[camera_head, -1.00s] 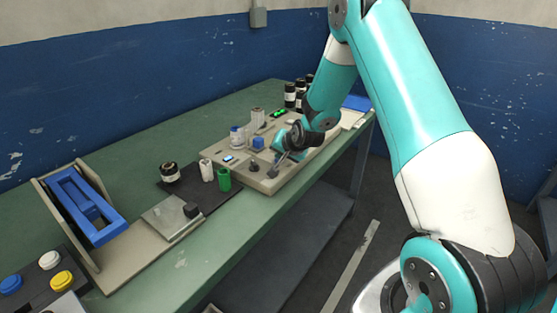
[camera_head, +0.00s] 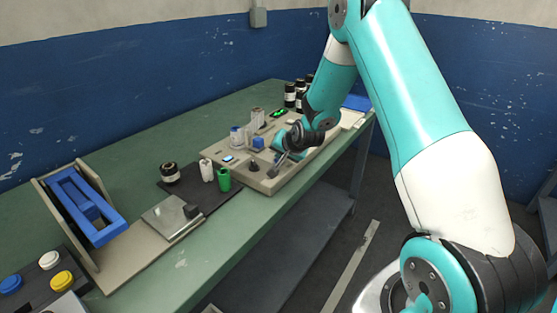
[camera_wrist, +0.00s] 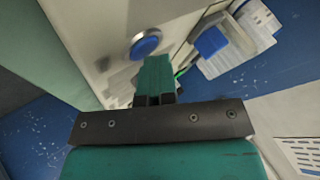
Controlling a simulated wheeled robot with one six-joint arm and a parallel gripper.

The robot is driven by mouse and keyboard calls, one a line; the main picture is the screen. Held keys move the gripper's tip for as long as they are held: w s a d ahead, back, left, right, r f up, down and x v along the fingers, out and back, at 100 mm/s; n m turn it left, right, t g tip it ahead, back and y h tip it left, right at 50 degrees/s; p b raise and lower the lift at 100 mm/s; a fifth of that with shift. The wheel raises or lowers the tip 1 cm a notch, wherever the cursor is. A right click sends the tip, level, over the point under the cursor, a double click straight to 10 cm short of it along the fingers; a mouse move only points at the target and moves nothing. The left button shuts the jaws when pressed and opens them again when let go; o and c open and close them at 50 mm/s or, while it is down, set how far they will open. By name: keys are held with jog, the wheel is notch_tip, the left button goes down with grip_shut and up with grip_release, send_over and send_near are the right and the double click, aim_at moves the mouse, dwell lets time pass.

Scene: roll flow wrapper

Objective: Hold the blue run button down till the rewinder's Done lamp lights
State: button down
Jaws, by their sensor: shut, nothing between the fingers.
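The rewinder (camera_head: 238,172) is a beige unit on the green table, with small fittings on top. In the wrist view, the blue run button (camera_wrist: 146,44) sits in a silver ring on a beige face (camera_wrist: 115,60). My gripper (camera_wrist: 156,62) is shut and empty, its tips overlapping the button's lower edge in the picture; I cannot tell whether they touch it.
A blue frame (camera_head: 88,208) and a button box (camera_head: 35,283) are at far left.

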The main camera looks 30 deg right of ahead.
jog(key=shift+r+p, duration=0.5)
jog(key=shift+r, duration=0.3)
jog(key=shift+r+p, duration=1.8)
jog(key=shift+r, duration=0.75)
